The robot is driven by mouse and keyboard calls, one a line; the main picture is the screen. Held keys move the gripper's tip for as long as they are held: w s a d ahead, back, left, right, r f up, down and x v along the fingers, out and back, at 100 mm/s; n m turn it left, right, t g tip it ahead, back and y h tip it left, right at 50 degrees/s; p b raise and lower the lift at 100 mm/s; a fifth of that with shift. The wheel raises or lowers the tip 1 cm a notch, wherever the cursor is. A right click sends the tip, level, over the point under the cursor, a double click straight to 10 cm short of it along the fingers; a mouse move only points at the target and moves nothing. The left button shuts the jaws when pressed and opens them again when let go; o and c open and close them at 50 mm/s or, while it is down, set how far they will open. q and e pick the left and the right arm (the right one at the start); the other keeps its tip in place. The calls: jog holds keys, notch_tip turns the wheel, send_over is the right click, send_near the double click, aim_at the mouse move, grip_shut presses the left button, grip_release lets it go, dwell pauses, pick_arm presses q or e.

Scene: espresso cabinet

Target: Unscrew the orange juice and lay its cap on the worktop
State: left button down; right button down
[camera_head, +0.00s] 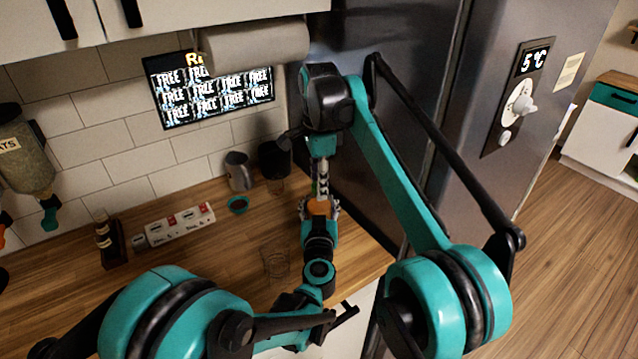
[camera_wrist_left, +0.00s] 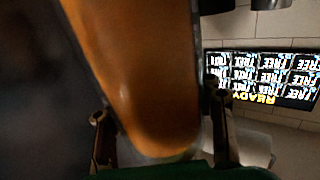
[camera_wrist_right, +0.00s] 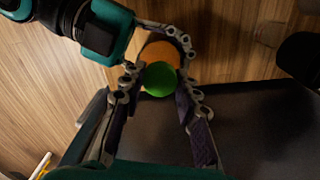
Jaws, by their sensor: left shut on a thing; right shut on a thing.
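The orange juice bottle (camera_head: 319,207) shows as a small orange patch above the worktop (camera_head: 210,270), near its right end. In the left wrist view the orange bottle (camera_wrist_left: 135,70) fills the middle, between the fingers. My left gripper (camera_head: 318,212) is shut on it. The green cap (camera_wrist_right: 159,78) shows in the right wrist view, in front of the orange body. My right gripper (camera_wrist_right: 158,84) comes down from above and is shut on the cap, its fingers on both sides. In the head view my right gripper (camera_head: 321,188) hides the cap.
A clear glass (camera_head: 274,262) stands left of my left gripper. A white box (camera_head: 180,225) and a bottle rack (camera_head: 110,242) are left. The dark fridge (camera_head: 430,70) is close on the right.

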jog(key=n, duration=0.6)
jog(key=shift+n, duration=0.3)
jog(key=n, duration=0.5)
jog(key=shift+r, duration=0.1)
jog(key=c, duration=1.1)
grip_release()
